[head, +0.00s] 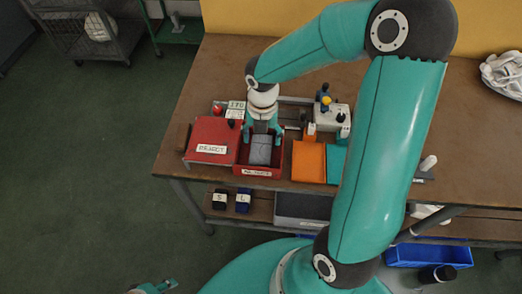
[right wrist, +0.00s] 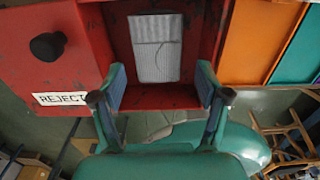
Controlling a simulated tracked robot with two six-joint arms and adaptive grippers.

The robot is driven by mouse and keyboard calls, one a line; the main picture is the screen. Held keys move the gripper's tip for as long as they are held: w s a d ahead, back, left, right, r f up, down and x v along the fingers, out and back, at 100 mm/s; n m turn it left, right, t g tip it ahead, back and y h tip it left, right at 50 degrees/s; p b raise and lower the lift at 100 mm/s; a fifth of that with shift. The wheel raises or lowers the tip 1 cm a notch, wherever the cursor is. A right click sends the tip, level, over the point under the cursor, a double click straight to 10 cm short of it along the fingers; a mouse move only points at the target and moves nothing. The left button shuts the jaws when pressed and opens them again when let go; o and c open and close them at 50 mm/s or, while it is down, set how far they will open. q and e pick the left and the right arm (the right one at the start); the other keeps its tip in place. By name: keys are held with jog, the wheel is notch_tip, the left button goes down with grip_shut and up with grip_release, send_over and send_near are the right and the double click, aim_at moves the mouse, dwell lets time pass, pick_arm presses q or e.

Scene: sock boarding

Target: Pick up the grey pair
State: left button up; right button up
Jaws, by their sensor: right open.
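The grey pair (head: 261,150) lies flat in an open red bin (head: 258,172) with a white label on its front that is too small to read surely. In the right wrist view the pair (right wrist: 156,48) is a folded, ribbed grey bundle inside the bin (right wrist: 160,97). My right gripper (head: 263,136) points down over the bin, its fingers apart at either side of the pair. In the right wrist view the gripper (right wrist: 161,84) is open and empty, its fingertips near the pair's closer end. My left gripper (head: 153,287) shows only partly at the bottom edge.
A red lidded box labelled REJECT (head: 211,139) adjoins the bin on the left. Orange (head: 308,161) and teal (head: 335,163) panels lie to the right. A control box (head: 328,117) with a yellow knob stands behind. A white bundle (head: 503,74) lies at the table's far right.

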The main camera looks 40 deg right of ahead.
aim_at(261, 149)
jog(key=f, duration=0.5)
jog(key=shift+a+f, duration=0.25)
jog(key=shift+f, duration=0.05)
jog(key=c, duration=0.9)
jog(key=shift+r, duration=0.15)
